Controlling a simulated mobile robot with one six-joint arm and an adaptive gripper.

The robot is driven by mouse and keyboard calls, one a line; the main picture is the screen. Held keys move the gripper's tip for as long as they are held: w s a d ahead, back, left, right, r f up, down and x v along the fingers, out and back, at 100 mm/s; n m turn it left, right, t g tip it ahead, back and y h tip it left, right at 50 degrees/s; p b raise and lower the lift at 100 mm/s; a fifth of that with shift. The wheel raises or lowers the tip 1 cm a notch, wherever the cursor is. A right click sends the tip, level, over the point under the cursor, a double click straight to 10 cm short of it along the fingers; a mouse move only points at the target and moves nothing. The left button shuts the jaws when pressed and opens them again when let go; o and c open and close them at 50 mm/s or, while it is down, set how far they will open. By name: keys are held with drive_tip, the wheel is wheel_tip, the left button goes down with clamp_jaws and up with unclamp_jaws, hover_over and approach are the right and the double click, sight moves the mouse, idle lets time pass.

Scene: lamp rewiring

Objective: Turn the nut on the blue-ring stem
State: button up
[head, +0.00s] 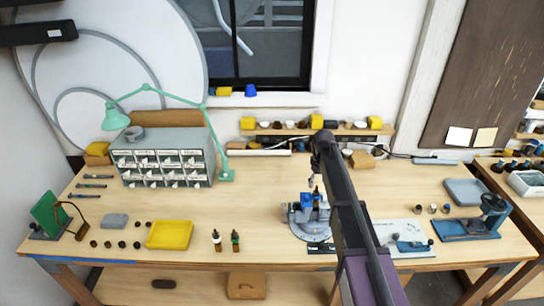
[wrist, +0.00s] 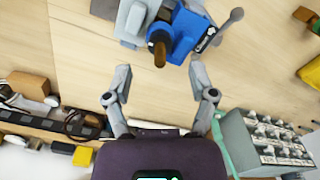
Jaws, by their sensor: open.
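A dark stem with a brown tip (wrist: 159,52) stands in a blue and grey vise (wrist: 192,38) in the wrist view. In the head view the vise (head: 303,212) is on a round grey base at the bench's middle, partly behind my arm. In the head view my gripper (head: 312,182) is small, just above the vise.
A drawer cabinet (head: 163,160) and green lamp (head: 152,95) are at the back left. A white board (head: 403,238) and blue press (head: 480,222) are right.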

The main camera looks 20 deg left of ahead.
drive_tip(key=shift+r+p, duration=4.55)
drive_tip(key=shift+r, duration=0.35)
drive_tip(key=a+f+m+t+y+b, duration=0.3)
drive_tip(key=a+m+t+y+b, duration=0.6)
drive_tip(key=a+m+b, duration=0.8)
drive_tip(key=shift+s+a+t+y, duration=0.35)
drive_tip(key=shift+s+t+y, duration=0.1)
drive_tip(key=shift+t, duration=1.15)
drive_tip(key=shift+r, duration=0.1)
drive_tip(key=shift+b, duration=0.3)
